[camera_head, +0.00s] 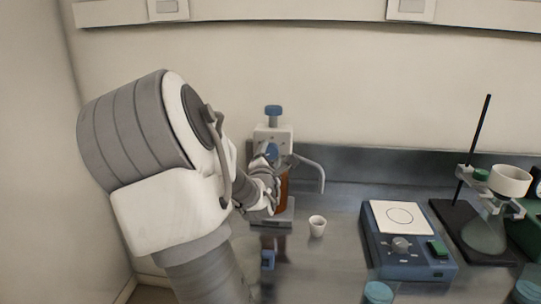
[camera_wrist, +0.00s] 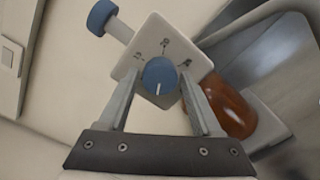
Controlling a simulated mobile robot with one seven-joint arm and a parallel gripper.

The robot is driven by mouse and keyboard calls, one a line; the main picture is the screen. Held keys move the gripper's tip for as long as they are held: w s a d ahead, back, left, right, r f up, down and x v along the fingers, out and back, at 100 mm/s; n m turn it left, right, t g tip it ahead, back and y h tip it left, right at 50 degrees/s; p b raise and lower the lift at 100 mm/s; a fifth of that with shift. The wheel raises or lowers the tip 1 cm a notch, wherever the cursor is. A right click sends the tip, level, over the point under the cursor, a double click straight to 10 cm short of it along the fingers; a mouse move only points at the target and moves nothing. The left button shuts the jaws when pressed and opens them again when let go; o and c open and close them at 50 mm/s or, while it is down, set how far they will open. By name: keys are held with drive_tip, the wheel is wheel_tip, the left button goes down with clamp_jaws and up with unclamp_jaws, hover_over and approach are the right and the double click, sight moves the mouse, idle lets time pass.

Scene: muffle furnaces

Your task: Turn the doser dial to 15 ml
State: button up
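The doser (camera_head: 283,134) is a white block with a blue top knob (camera_head: 273,112), on an amber bottle (camera_head: 282,192). Its blue dial (camera_wrist: 159,75) shows in the wrist view, with a white pointer line towards the bottom of that picture. Small markings on the white face (camera_wrist: 163,47) around the dial are too blurred to read surely. My gripper (camera_wrist: 159,82) is open, one finger on each side of the dial. I cannot tell whether either fingertip touches it. In the head view my gripper (camera_head: 268,166) is in front of the doser and hides part of it.
A small white cup (camera_head: 317,226) stands right of the doser's base, below its spout (camera_head: 312,168). A blue hotplate (camera_head: 415,266) and a stand with a flask (camera_head: 485,235) are farther right.

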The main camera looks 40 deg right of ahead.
clamp_jaws()
drive_tip(key=m+b, duration=0.1)
drive_tip(key=m, duration=0.4)
drive_tip(key=shift+f+m+b, duration=0.1)
drive_tip(key=shift+m+b, duration=0.3)
drive_tip(key=m+b, duration=0.3)
drive_tip(key=m, duration=0.3)
drive_tip(key=m+b, duration=0.4)
drive_tip(key=m, duration=0.2)
drive_tip(key=shift+f+m, duration=0.1)
drive_tip(key=shift+m, duration=0.2)
drive_tip(key=m+b, duration=0.3)
drive_tip(key=m, duration=0.2)
drive_tip(key=shift+b, duration=0.35)
drive_tip(key=shift+m, duration=0.3)
